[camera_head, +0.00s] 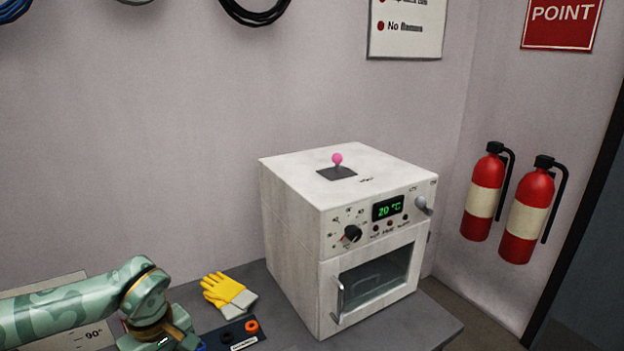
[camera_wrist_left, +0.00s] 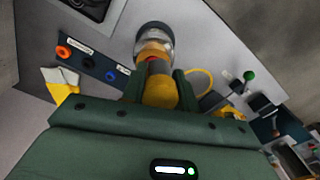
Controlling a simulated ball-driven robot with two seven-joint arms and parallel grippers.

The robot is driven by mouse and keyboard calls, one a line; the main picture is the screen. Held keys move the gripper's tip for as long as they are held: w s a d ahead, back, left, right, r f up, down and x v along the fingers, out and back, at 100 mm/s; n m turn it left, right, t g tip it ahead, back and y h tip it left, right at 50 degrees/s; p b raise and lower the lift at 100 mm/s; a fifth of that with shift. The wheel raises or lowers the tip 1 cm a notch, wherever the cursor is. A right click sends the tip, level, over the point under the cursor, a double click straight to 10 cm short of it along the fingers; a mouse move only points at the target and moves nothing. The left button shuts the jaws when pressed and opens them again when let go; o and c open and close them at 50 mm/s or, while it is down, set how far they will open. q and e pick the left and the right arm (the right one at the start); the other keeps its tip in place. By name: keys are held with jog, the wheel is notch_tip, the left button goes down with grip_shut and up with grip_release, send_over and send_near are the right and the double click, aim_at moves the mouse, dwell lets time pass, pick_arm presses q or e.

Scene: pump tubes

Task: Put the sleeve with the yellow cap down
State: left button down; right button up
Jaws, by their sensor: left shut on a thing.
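In the left wrist view my left gripper (camera_wrist_left: 160,88) is shut on the yellow cap (camera_wrist_left: 160,93) of the sleeve. The sleeve (camera_wrist_left: 154,38) is a clear tube that extends beyond the fingertips, away from the camera. Something orange-yellow and a bit of red show inside it near the cap. Its far end lies over the grey bench in this view; I cannot tell whether it touches. In the head view my left arm comes in at the bottom left, and the fingers and sleeve are hidden or out of frame. My right gripper is in neither view.
A dark strip (camera_wrist_left: 90,62) with orange, black and blue rings lies beside the sleeve. Yellow gloves (camera_head: 228,292) lie on the bench near a white oven (camera_head: 290,240) reading 20 °C. A green-balled lever (camera_wrist_left: 248,76) and a yellow loop (camera_wrist_left: 205,78) are to the right.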

pick_arm(q)
jog(key=s+d+r+m, duration=0.6)
jog(key=s+r+m, duration=0.1)
jog(key=m, duration=0.3)
jog(key=shift+s+r+m, duration=0.3)
jog(key=shift+s+r, duration=0.1)
jog(key=shift+s, duration=0.4)
jog(key=shift+d, duration=0.1)
